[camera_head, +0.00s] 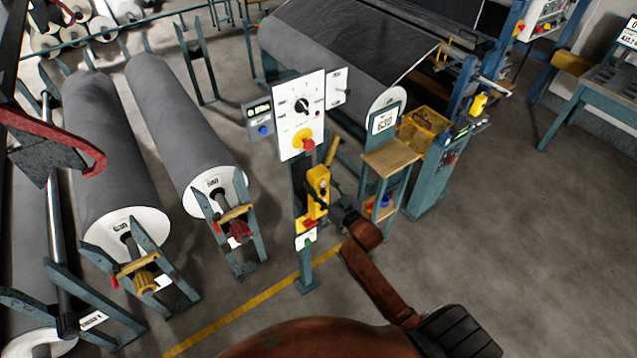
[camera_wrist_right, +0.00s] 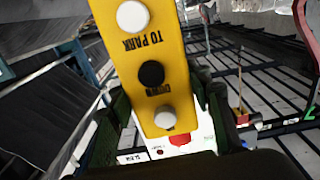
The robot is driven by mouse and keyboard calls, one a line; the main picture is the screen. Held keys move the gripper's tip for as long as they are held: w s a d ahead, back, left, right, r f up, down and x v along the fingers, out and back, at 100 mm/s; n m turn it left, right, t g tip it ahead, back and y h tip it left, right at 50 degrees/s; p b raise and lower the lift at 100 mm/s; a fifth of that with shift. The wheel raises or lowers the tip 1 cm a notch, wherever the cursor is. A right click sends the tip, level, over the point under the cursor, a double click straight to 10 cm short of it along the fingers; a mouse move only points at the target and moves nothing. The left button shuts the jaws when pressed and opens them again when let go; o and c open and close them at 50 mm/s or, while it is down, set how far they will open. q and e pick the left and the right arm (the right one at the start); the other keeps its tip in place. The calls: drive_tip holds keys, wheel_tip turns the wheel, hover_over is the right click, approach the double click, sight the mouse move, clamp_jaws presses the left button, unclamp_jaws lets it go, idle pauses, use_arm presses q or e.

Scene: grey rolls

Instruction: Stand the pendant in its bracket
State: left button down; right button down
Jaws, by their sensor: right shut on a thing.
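The yellow pendant (camera_head: 318,185) is upright in front of the teal control post (camera_head: 303,265), below the white dial panel. In the right wrist view the pendant (camera_wrist_right: 150,60) shows white and black buttons and "TO PARK" lettering. My right gripper (camera_head: 338,207) is shut on it, with dark fingers (camera_wrist_right: 165,115) on both sides. My left gripper is not in view.
The white dial panel (camera_head: 300,105) with a red-yellow stop button is just above. A small wooden-topped stand (camera_head: 391,160) with a yellow bin (camera_head: 424,130) is close on the right. Large grey rolls (camera_head: 185,125) lie on the left. Floor at right is clear.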

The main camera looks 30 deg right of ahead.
sight(302, 164)
drive_tip(key=shift+w+r, duration=0.1)
drive_tip(key=shift+r, duration=0.05)
drive_tip(key=shift+w+a, duration=0.15)
drive_tip(key=shift+w, duration=2)
drive_tip(key=shift+w+b, duration=0.25)
drive_tip(key=shift+b, duration=0.05)
drive_tip(key=shift+w+a+b, duration=0.15)
drive_tip(key=shift+w+b, duration=0.15)
drive_tip(key=shift+w, duration=0.9)
drive_tip(key=shift+r, duration=0.2)
drive_tip(key=shift+f, duration=0.15)
